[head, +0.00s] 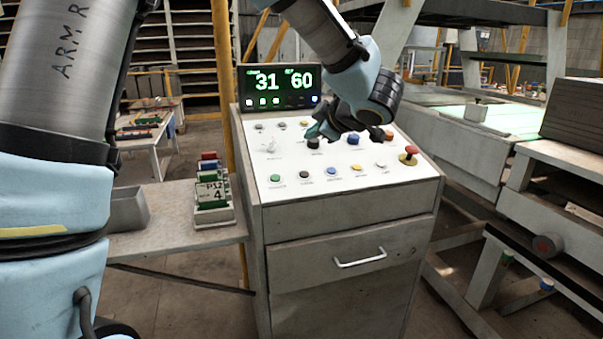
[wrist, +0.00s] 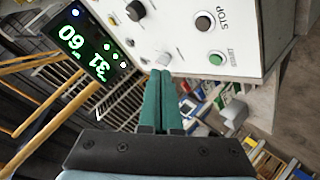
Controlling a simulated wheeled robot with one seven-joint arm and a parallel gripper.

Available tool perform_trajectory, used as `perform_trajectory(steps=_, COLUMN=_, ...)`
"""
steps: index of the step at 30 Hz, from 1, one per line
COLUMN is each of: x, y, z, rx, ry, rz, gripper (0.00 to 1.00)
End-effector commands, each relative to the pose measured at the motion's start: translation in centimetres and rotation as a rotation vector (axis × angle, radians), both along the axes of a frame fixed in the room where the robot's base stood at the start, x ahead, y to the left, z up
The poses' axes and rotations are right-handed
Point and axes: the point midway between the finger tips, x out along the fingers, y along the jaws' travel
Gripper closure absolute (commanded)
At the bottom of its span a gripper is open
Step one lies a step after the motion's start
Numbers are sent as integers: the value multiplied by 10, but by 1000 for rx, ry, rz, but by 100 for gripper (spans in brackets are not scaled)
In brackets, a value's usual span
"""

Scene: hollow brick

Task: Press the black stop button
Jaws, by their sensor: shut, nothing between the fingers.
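The black stop button (head: 304,174) is in the front row of the white control panel, just right of the green button (head: 275,178). In the wrist view the black button (wrist: 204,21) lies beside the printed word STOP, up and right of my fingertips. My gripper (head: 309,133) is over the panel, behind the front row and apart from the stop button. Its teal fingers (wrist: 160,77) are shut together and empty. The button is not hidden in either view.
A larger black knob (head: 313,143) sits close to my gripper, and a white toggle (head: 268,147) is left of it. A red mushroom button (head: 410,150) is at the right. The lit display (head: 282,87) stands behind the panel.

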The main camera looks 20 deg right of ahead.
Motion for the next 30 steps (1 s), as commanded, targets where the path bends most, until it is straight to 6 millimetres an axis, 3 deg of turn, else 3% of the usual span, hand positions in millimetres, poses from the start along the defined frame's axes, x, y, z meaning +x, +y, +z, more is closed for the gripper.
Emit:
perform_trajectory(steps=8, x=3, y=0, z=-14, rx=0, ry=1, rz=1, gripper=100)
perform_trajectory(steps=24, x=21, y=-2, z=-78, rx=0, ry=1, rz=-1, gripper=100)
perform_trajectory(steps=30, x=24, y=-3, z=-85, rx=-1, ry=0, rz=-1, gripper=100)
